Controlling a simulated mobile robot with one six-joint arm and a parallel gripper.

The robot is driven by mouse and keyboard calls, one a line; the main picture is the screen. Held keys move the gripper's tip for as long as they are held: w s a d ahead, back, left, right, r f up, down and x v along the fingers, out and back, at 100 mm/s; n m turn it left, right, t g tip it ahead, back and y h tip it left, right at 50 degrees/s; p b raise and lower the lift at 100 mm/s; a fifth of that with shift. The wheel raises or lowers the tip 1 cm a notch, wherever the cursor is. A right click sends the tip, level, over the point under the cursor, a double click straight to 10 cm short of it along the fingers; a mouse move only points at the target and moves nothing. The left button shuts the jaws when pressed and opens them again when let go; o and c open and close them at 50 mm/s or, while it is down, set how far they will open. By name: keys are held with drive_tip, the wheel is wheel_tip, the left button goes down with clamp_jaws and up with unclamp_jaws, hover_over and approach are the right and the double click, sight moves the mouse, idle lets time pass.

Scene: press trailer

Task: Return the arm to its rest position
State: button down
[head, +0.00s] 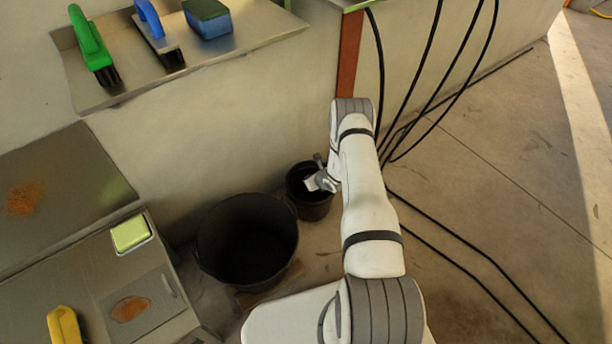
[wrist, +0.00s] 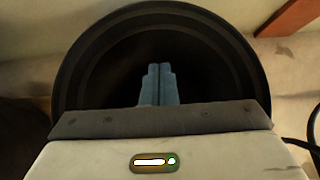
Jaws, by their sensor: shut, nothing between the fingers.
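My arm (head: 370,210) reaches forward and down from the bottom of the head view. My gripper (head: 312,184) is over the smaller black bucket (head: 314,208) by the wall. In the wrist view my gripper (wrist: 158,84) has its two blue-grey fingers pressed together, with nothing between them. The bucket's round rim (wrist: 88,50) surrounds the fingers in that view, and its inside is too dark to make out. How far the fingertips are above or inside the rim I cannot tell.
A larger black bucket (head: 248,240) stands to the left. A metal shelf (head: 110,88) holds a green brush (head: 92,45), a blue brush (head: 158,32) and a sponge (head: 207,18). A bench (head: 60,288) with a yellow-handled tool (head: 64,325) is lower left. Black cables (head: 455,255) run at right.

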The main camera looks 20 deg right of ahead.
drive_tip(key=shift+p+v, duration=0.4)
drive_tip(key=shift+v, duration=0.95)
